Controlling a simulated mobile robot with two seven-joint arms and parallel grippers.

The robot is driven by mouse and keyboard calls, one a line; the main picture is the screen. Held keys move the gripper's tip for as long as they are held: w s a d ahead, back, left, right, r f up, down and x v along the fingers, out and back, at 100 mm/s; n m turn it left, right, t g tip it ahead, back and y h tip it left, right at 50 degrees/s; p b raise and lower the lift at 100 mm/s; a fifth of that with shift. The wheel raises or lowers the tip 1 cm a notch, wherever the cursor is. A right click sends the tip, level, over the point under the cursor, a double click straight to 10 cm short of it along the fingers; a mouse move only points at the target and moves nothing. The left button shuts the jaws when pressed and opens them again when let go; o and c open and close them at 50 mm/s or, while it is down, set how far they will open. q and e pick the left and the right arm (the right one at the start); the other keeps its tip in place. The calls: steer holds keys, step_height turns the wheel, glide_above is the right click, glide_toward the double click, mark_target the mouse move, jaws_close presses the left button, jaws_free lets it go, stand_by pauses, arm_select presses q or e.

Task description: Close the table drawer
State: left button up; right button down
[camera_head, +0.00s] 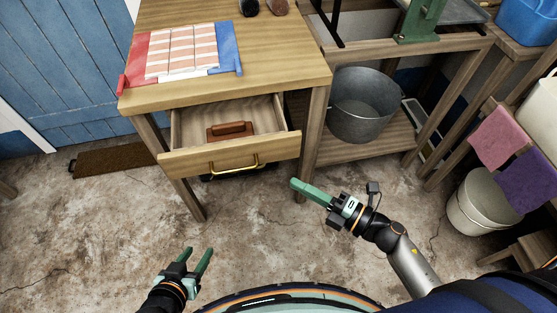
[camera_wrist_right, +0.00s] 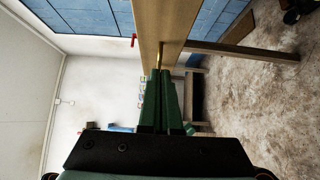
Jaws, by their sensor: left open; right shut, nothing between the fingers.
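The table drawer (camera_head: 230,155) stands pulled out of the wooden table (camera_head: 270,66), with a brass handle (camera_head: 234,164) on its front. A reddish-brown object (camera_head: 229,131) lies inside it. My right gripper (camera_head: 293,183) is shut and empty, to the right of and below the drawer front in the head view, apart from it as far as I can tell. In the right wrist view its closed green fingers (camera_wrist_right: 167,82) point toward a wooden board with a brass piece. My left gripper (camera_head: 199,250) is open and empty, low over the floor in front of the table.
A striped cloth (camera_head: 184,52) lies on the tabletop. A metal tub (camera_head: 366,103) stands on a low shelf to the right. A white bucket (camera_head: 480,203) and hanging cloths (camera_head: 497,137) are further right. A brown mat (camera_head: 112,158) lies left. The floor before the drawer is clear.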

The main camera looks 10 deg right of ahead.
mark_target(263, 153)
steer(key=x, duration=0.5)
steer(key=w+d+x, duration=0.1)
steer(key=x, duration=0.1)
steer(key=shift+w, duration=0.3)
arm_select(q)
steer(key=shift+f, duration=0.2)
arm_select(e)
steer(key=shift+w, duration=0.7)
steer(key=shift+w, duration=0.1)
